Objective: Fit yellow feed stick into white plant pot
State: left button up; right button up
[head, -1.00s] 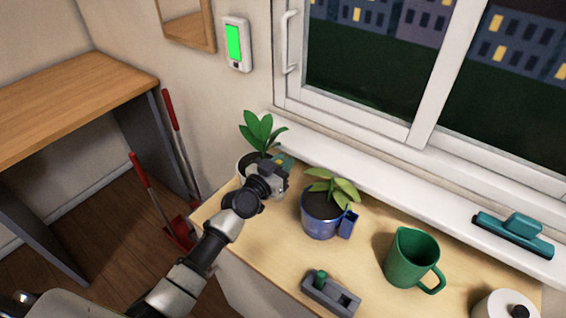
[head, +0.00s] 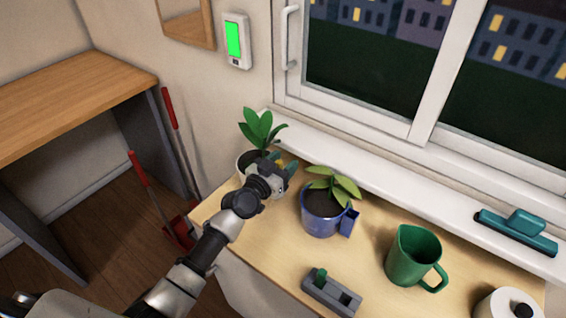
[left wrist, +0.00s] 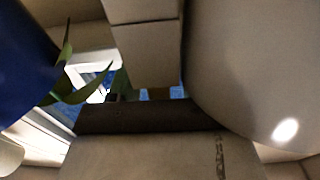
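The white plant pot (head: 240,163) stands at the left end of the wooden top, with a broad-leaved green plant in it. My left gripper (head: 284,170) is at the right side of this pot and hides part of it. A small yellowish patch shows by its fingertips; I cannot tell whether it is the yellow feed stick. The stick is not clearly seen elsewhere. In the left wrist view a large pale rounded surface, likely the white pot (left wrist: 255,70), fills the right side. The fingers' opening cannot be made out. My right gripper is not in view.
A blue pot (head: 321,222) with a plant and a small blue box on its side stands just right of my gripper. It also shows in the left wrist view (left wrist: 22,75). A grey holder (head: 331,293) with a green piece and a green jug (head: 412,255) stand nearer the front.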

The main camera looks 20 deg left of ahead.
pick_arm(q)
jog(key=shift+s+f, duration=0.1)
jog(key=shift+f, duration=0.15)
jog(key=v, duration=1)
jog(key=shift+s+r+b, duration=0.3)
jog(key=shift+b, duration=0.15)
jog(key=shift+a, duration=0.15)
